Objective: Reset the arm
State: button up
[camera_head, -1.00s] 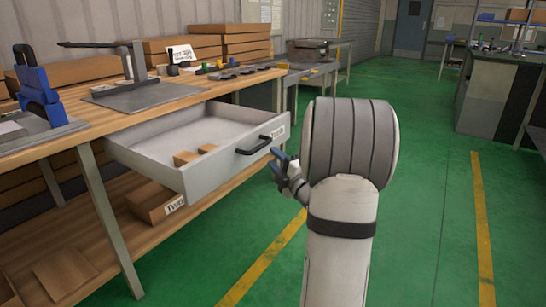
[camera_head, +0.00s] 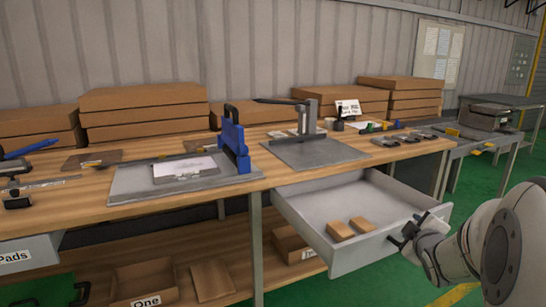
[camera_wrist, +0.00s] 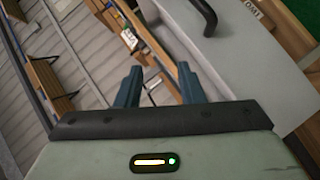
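My gripper (camera_head: 405,238) is at the right of the head view, just in front of the open grey drawer (camera_head: 350,255). In the wrist view its two blue-grey fingers (camera_wrist: 158,85) stand apart with nothing gripped between them. The drawer's black handle (camera_wrist: 206,18) shows in the wrist view above and to the right of the fingers, outside the gap. My arm bends in from the right edge of the head view.
The workbench (camera_head: 200,205) carries a blue-handled press (camera_head: 234,140), a grey stand (camera_head: 308,118) and small tools. Cardboard boxes (camera_head: 145,105) line the back. Green floor (camera_head: 487,180) is open at the right.

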jog(key=s+a+r+m+g+y+p, duration=0.1)
jog(key=s+a+r+m+g+p, duration=0.3)
jog(key=s+a+r+p, duration=0.5)
jog(key=s+a+r+m+g+y+p, duration=0.2)
jog(key=s+a+r+m+g+p, duration=0.3)
jog(key=s, duration=1.1)
jog(key=a+r+g+p, duration=0.2)
jog(key=a+r+p, duration=0.2)
jog(key=a+p, duration=0.2)
jog(key=shift+a+r+m+g+p, duration=0.15)
jog(key=shift+r+m+g+p, duration=0.15)
jog(key=shift+p, duration=1)
